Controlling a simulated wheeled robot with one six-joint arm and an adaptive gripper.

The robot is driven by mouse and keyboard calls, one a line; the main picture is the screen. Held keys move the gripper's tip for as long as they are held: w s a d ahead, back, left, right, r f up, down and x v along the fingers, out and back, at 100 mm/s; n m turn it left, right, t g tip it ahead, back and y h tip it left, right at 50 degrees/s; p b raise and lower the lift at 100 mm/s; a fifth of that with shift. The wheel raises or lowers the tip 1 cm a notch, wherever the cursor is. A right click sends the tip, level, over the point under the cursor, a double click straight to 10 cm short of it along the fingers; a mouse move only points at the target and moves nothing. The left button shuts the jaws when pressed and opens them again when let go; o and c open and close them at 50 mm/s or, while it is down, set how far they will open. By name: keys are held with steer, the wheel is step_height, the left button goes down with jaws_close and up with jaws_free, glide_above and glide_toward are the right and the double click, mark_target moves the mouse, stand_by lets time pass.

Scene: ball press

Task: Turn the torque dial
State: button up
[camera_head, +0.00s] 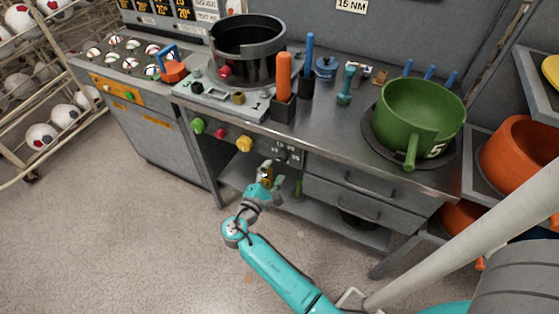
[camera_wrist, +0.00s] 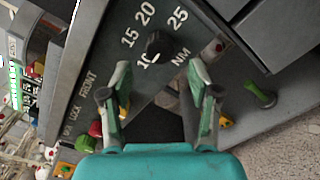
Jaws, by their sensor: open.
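The torque dial (camera_wrist: 158,44) is a small black knob on the dark front panel. The numbers 10, 15, 20, 25 and the letters NM are printed around it. A pale mark near its lower edge seems to lie beside the 10; its exact setting is hard to read. My gripper (camera_wrist: 160,76) is open, with one finger on each side below the dial and nothing between them. I cannot tell whether it touches the dial. In the head view my gripper (camera_head: 265,178) is in front of the panel (camera_head: 285,152), and the dial is too small to make out.
A green button (camera_head: 197,125), a red button (camera_head: 219,133) and a yellow knob (camera_head: 244,144) stick out left of the panel. Drawers (camera_head: 345,198) are to the right. The steel worktop (camera_head: 330,130) overhangs above. A wall sign (camera_head: 351,5) reads 15 NM. The floor in front is open.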

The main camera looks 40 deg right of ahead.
mark_target(281, 161)
steer(key=x, duration=0.5)
steer(key=shift+w+d, duration=0.1)
steer(key=shift+d, duration=0.2)
steer(key=c, duration=1.1)
